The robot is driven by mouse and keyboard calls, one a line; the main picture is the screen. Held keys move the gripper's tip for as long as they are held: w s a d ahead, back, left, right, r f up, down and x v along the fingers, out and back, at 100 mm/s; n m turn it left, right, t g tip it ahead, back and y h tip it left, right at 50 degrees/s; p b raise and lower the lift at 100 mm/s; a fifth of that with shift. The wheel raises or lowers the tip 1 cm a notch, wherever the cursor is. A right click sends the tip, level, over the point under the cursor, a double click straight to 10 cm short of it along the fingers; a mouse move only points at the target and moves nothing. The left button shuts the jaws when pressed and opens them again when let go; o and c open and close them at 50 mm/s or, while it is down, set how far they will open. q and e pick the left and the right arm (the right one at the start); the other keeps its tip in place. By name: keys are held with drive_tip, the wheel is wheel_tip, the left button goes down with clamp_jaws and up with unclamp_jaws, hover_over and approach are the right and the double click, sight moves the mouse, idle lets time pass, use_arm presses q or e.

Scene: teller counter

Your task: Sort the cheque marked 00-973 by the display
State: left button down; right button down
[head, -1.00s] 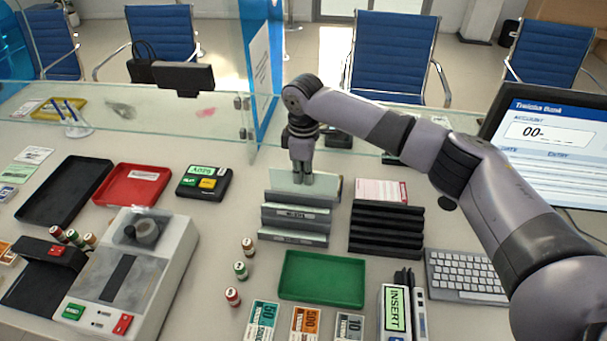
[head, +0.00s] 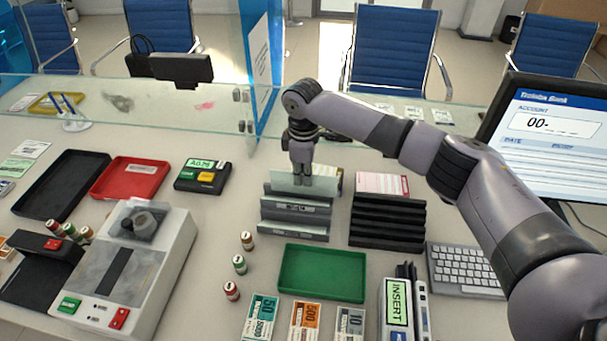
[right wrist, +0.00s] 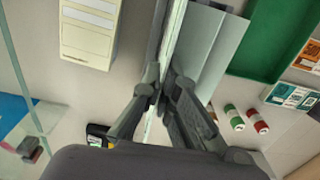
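My right gripper (head: 302,182) is over the back of a grey slotted rack (head: 295,228) in the head view. It is shut on a thin pale green cheque (head: 283,182), held upright at the rear of the rack. The right wrist view shows the cheque edge-on (right wrist: 174,28) between the fingers (right wrist: 163,85). Its marking is not readable, and whether its lower edge rests in a slot cannot be told. The display (head: 548,128) at the right reads "ACCOUNT 00-" with no digits legible after it. My left gripper is not in view.
A black slotted rack (head: 386,222) with a pink-and-white slip (head: 382,184) behind it stands to the right. A green tray (head: 322,272) lies in front. A red tray (head: 130,178), black tray (head: 62,185) and small keypad device (head: 203,176) lie left. A glass screen edges the counter.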

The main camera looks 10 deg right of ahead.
drive_tip(key=c, duration=2.4)
unclamp_jaws()
drive_tip(key=c, duration=1.7)
unclamp_jaws()
wheel_tip(320, 180, up, 7)
drive_tip(key=p, duration=0.8)
drive_tip(key=shift+r, duration=0.1)
